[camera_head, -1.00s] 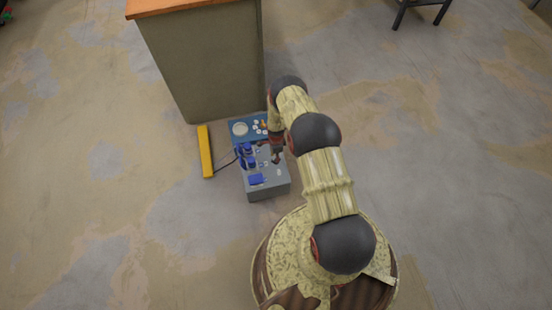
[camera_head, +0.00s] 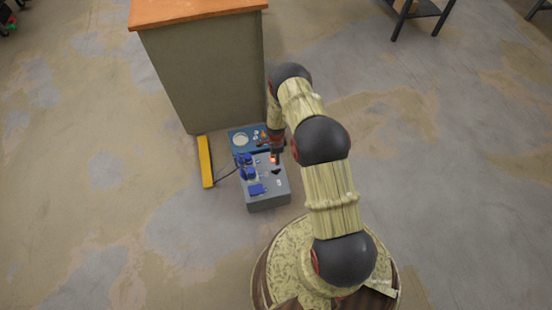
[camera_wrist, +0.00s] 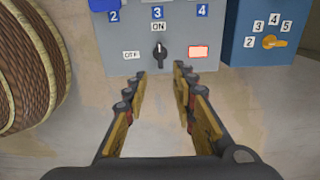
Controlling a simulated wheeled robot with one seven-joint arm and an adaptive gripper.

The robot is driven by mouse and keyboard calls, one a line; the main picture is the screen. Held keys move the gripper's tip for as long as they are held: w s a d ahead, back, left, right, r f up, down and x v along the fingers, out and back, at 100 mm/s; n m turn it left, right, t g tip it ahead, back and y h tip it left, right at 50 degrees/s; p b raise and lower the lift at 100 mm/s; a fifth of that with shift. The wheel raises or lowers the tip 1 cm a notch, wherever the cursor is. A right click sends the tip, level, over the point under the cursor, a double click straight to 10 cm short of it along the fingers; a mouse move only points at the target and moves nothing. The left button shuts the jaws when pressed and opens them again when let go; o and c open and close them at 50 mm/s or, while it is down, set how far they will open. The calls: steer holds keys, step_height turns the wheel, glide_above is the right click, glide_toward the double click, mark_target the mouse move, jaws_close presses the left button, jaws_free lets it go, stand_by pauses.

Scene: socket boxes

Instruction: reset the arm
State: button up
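A grey socket box (camera_head: 267,203) stands on the floor and also shows in the wrist view (camera_wrist: 120,55). Its black rotary switch (camera_wrist: 160,54) stands upright, towards the ON label, with an OFF label at its left. A lit red lamp (camera_wrist: 198,51) is to the right of the switch; its glow also shows in the head view (camera_head: 274,160). My gripper (camera_wrist: 160,70) is open and empty, its two fingers apart just below the switch in the wrist view. In the head view my arm reaches over the box, and the fingertips are hard to make out.
A blue box (camera_wrist: 262,55) with an orange knob stands beside the grey one. A yellow bar (camera_head: 205,162) lies left, with a black cable to the box. A cabinet with an orange top (camera_head: 196,12) stands behind. A brown ribbed round object (camera_wrist: 35,60) is left in the wrist view.

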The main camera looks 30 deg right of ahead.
stand_by(0.3)
steer(key=s+a+r+n+g, duration=0.3)
steer(key=s+r+n, duration=0.1)
steer(key=s+n, duration=0.5)
steer(key=s+a+r+n+p, duration=0.1)
steer(key=a+r+n, duration=0.15)
steer(key=r, duration=0.95)
steer(key=s+a+r+n+p, duration=0.1)
steer(key=s+r+n, duration=0.15)
steer(key=r, duration=0.95)
steer(key=s+a+r+n, duration=0.1)
steer(key=r+n, duration=0.2)
steer(key=r, duration=0.9)
steer(key=s+a+r+n+t+p, duration=0.1)
steer(key=s+a+r+t, duration=0.2)
steer(key=r, duration=0.9)
steer(key=s+a+r+n+t+p, duration=0.2)
steer(key=s+r, duration=0.4)
steer(key=r, duration=0.6)
steer(key=s+a+r+n+t+p, duration=0.1)
steer(key=s+r, duration=0.4)
steer(key=r, duration=0.7)
steer(key=a+t+p, duration=0.1)
steer(key=a+t, duration=0.1)
steer(key=shift+s+a+t, duration=0.3)
steer(key=shift+s, duration=0.05)
